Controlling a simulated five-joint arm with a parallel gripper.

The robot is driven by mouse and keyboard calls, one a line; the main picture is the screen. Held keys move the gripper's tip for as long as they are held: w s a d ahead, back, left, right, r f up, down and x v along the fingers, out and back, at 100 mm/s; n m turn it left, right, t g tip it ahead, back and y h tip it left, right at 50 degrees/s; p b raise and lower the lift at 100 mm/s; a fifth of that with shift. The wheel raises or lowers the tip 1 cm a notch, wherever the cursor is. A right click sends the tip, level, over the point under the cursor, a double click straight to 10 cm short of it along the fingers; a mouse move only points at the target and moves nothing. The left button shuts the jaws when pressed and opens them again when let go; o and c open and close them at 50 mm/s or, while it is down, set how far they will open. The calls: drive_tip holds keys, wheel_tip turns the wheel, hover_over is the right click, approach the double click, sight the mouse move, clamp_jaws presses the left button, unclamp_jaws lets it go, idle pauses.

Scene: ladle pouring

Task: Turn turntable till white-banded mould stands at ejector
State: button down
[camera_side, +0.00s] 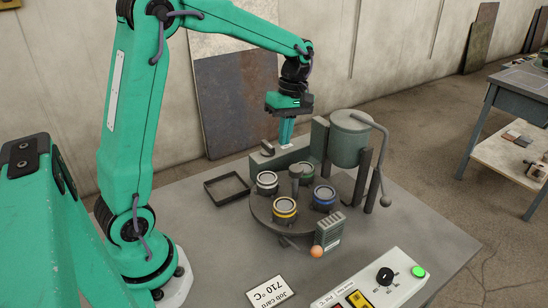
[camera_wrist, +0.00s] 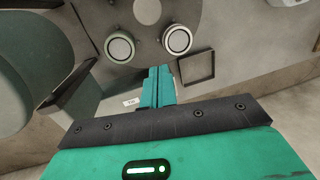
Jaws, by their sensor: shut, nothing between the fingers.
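The round dark turntable (camera_side: 262,214) sits on the grey bench with a post at its centre. The white-banded mould (camera_side: 267,182) stands at its left, nearest the black tray. The green-banded (camera_side: 307,170), blue-banded (camera_side: 324,199) and yellow-banded (camera_side: 284,210) moulds stand around it. A knob with an orange ball (camera_side: 317,252) shows at the front rim. A low grey block with a small lever (camera_side: 267,149) behind the turntable may be the ejector; I cannot be sure. My gripper (camera_side: 286,142) is shut and empty above that block; it also shows in the wrist view (camera_wrist: 158,84).
A grey-green pot (camera_side: 350,138) with a bent lever stands at the back right. A finned grey block (camera_side: 330,230) is at the turntable's front right. An empty black tray (camera_side: 226,188) lies left. A control box (camera_side: 375,287) and a job card (camera_side: 270,291) are in front.

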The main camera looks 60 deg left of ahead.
drive_tip(key=a+f+m, duration=0.1)
drive_tip(key=m, duration=0.3)
drive_tip(key=a+m+g, duration=0.1)
drive_tip(key=a+m, duration=0.1)
drive_tip(key=m, duration=0.2)
drive_tip(key=a+f+m, duration=0.1)
drive_tip(key=a+m, duration=0.1)
drive_tip(key=m, duration=0.2)
drive_tip(key=shift+a+f+h, duration=0.2)
drive_tip(key=shift+f+h, duration=0.1)
drive_tip(key=shift+h, duration=0.1)
drive_tip(key=shift+s+f, duration=0.1)
drive_tip(key=shift+f, duration=0.1)
drive_tip(key=shift+d+x, duration=0.15)
drive_tip(key=shift+x, duration=2.25)
drive_tip(key=shift+d+x, duration=0.1)
drive_tip(key=shift+x, duration=2.3)
drive_tip(key=shift+s, duration=0.1)
drive_tip(key=shift+s+d, duration=0.15)
drive_tip(key=shift+s, duration=0.6)
drive_tip(key=shift+w+r, duration=0.1)
drive_tip(key=shift+r, duration=0.05)
